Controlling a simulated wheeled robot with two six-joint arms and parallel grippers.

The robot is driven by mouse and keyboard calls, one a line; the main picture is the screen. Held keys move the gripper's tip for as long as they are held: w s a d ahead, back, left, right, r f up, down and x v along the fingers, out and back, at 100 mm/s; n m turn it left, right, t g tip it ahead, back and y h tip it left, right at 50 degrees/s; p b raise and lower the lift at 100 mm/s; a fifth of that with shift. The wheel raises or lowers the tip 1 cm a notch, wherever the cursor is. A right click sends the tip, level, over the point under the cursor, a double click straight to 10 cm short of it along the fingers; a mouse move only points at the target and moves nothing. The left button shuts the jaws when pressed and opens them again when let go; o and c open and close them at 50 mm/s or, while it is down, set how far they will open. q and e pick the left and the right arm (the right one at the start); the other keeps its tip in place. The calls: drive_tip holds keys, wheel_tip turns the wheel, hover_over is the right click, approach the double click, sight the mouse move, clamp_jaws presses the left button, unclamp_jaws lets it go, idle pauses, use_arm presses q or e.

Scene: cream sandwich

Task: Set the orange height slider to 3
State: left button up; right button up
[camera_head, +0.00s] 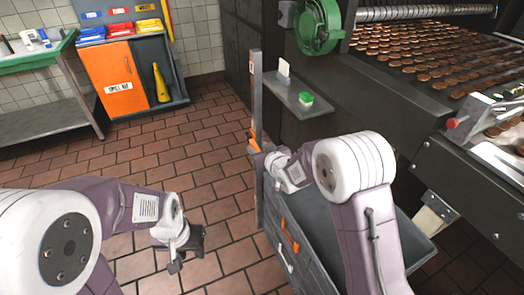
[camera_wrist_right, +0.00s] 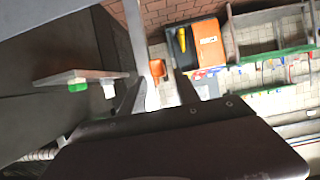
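The orange height slider (camera_head: 254,144) sits partway up a grey upright post (camera_head: 257,95) beside the dark machine. It also shows in the right wrist view (camera_wrist_right: 152,99), where it appears between my fingertips. My right gripper (camera_head: 268,154) is close beside the slider in the head view, partly hidden by its own wrist. In the right wrist view its two fingers (camera_wrist_right: 158,92) are apart; contact with the slider cannot be told. Scale numbers on the post are not readable. My left gripper (camera_head: 182,250) hangs over the tiled floor, away from the post; its fingers are unclear.
The conveyor (camera_head: 430,60) is at right. An orange spill-kit cabinet (camera_head: 117,78) stands at back left.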

drive_tip(key=v, duration=0.5)
drive_tip(key=shift+s, duration=0.2)
drive_tip(key=shift+d, duration=0.15)
